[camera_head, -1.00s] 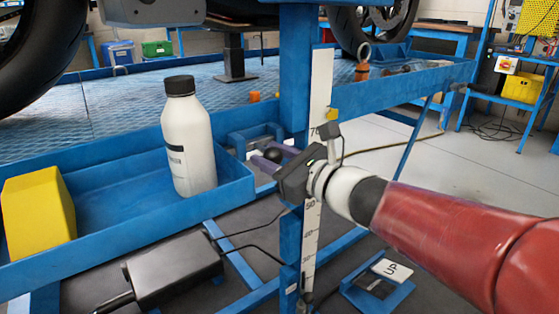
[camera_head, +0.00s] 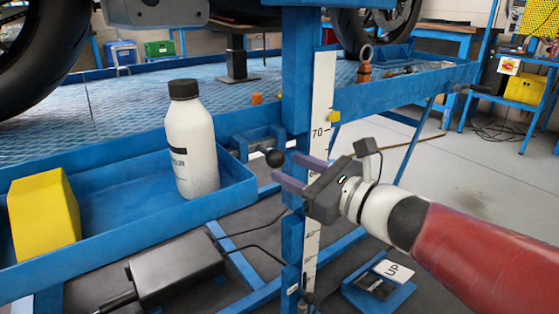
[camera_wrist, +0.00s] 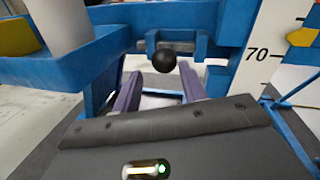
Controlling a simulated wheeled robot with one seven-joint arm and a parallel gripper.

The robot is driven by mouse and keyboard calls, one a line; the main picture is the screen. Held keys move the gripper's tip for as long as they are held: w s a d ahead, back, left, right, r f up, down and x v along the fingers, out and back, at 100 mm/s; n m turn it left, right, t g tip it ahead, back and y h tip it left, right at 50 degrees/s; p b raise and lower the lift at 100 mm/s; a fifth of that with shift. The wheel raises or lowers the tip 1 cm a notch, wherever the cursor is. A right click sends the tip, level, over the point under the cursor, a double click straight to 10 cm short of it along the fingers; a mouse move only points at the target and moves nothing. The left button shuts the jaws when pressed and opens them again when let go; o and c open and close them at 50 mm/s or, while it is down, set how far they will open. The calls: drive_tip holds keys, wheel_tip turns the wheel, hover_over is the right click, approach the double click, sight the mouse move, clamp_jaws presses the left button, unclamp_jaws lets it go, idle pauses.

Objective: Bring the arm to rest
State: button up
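My gripper (camera_head: 284,166) is in front of the blue post (camera_head: 296,100), at the right end of the blue tray. Its two purple fingers are spread apart and nothing is between them; they also show open in the wrist view (camera_wrist: 160,72). A black ball knob (camera_head: 275,158) is just beyond the fingertips, close to them. In the wrist view the knob (camera_wrist: 165,61) appears beyond the gap between the fingers, in front of a blue bracket (camera_wrist: 178,38). Whether a finger touches the knob is hard to tell. My arm reaches in from the lower right.
The blue tray (camera_head: 110,205) holds a white bottle (camera_head: 191,145) and a yellow block (camera_head: 44,215). A ruler scale (camera_head: 322,95) runs down the post. Open floor (camera_head: 460,185) lies right.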

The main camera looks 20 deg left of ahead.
drive_tip(key=shift+v, duration=1)
drive_tip(key=s+d+f+n+g+h+p, duration=0.4)
drive_tip(key=s+d+n+h+p, duration=0.25)
drive_tip(key=s+n, duration=0.4)
drive_tip(key=s+d+n+h+p, duration=0.1)
drive_tip(key=d+n+h, duration=0.3)
drive_tip(key=d, duration=0.5)
drive_tip(key=s+d+n+t+h+p, duration=0.1)
drive_tip(key=s+d+n+h+p, duration=0.1)
drive_tip(key=d+n+h, duration=0.3)
drive_tip(key=d+f+n+p, duration=0.1)
drive_tip(key=d, duration=0.2)
drive_tip(key=shift+d+n+p, duration=0.3)
drive_tip(key=shift+d+n, duration=0.05)
drive_tip(key=shift+d, duration=0.05)
drive_tip(key=shift+s+a+h, duration=0.1)
drive_tip(key=shift+h, duration=0.15)
